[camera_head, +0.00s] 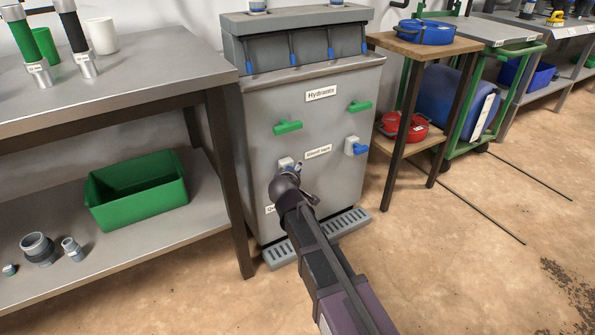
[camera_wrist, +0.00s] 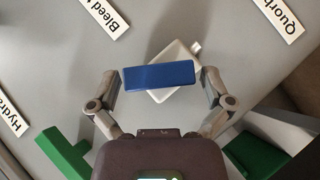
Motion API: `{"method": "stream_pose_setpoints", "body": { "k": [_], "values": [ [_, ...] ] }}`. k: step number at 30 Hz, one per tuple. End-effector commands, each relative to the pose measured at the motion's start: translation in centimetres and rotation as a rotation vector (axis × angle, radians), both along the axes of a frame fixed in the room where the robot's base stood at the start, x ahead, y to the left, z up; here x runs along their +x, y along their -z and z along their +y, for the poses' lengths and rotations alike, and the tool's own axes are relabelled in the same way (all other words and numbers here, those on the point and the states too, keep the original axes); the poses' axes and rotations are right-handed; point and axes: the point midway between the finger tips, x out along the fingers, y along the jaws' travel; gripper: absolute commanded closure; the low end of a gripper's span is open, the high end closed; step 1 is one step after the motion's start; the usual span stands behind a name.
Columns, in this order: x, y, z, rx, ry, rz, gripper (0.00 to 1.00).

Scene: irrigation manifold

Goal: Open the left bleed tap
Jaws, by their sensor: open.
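The left bleed tap has a pale body (camera_head: 286,162) on the front of the grey cabinet (camera_head: 350,85); my arm partly hides it. In the wrist view its blue handle (camera_wrist: 158,75) lies across the space between my fingers, over the white tap body (camera_wrist: 178,54). My gripper (camera_wrist: 161,80) is open, with a finger near each end of the handle. Small gaps seem to show; contact is hard to judge. In the head view my gripper (camera_head: 292,178) is at this tap. The right bleed tap, with its blue handle (camera_head: 361,149), is to the right.
Green hydrant handles (camera_head: 287,127) (camera_head: 360,106) sit above the taps. A grey bench (camera_head: 120,75) with a green bin (camera_head: 137,189) stands left. A wooden stand (camera_head: 424,48) is close on the right. A grated tray (camera_head: 345,222) lies at the cabinet's foot.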

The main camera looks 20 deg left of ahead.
Motion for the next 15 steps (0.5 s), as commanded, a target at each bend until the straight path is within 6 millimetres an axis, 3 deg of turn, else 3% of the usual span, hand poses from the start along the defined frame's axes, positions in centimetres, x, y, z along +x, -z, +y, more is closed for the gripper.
{"method": "stream_pose_setpoints", "body": {
  "k": [15],
  "values": [
    [0.11,-0.28,-0.07,0.151,0.001,0.176,0.0]
  ]
}}
